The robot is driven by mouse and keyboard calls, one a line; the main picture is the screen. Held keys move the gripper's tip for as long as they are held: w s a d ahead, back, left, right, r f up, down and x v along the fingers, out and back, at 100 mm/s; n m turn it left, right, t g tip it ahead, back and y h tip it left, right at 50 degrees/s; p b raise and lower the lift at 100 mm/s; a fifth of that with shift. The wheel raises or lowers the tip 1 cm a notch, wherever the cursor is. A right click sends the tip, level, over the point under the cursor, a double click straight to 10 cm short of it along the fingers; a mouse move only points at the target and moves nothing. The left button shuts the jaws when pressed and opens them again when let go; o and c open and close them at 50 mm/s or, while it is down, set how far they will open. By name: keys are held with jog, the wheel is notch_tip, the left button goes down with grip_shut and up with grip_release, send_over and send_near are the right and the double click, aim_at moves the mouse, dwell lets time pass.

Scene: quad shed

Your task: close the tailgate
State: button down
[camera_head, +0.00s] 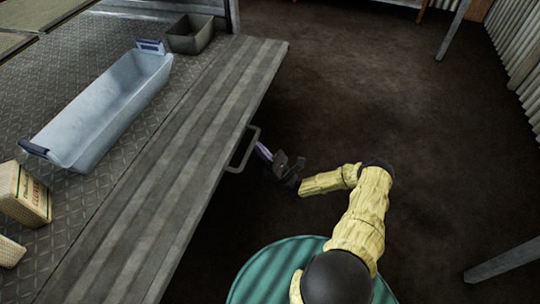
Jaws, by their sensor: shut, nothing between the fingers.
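The tailgate (185,150) is a grey ribbed panel. It lies folded down and roughly flat, level with the diamond-plate bed (75,75) to its left. A dark metal loop handle (249,150) sticks out from its outer edge. I cannot tell whether the tip touches the handle. My arm, in a yellow sleeve, reaches in from the lower right.
On the bed lie a long pale blue tub (105,110), a small dark metal bin (190,35) and two cartons, one (25,192) printed and one (10,252) cut by the frame. Brown floor (370,90) is open to the right. Posts and corrugated wall (515,50) stand at the right.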

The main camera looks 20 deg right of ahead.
jog(key=shift+w+d+r+p, duration=0.1)
jog(key=shift+w+r+p, duration=0.15)
jog(key=shift+r+p, duration=0.6)
jog(key=shift+w+r+p, duration=0.2)
jog(key=shift+r, duration=1.1)
jog(key=shift+r, duration=0.2)
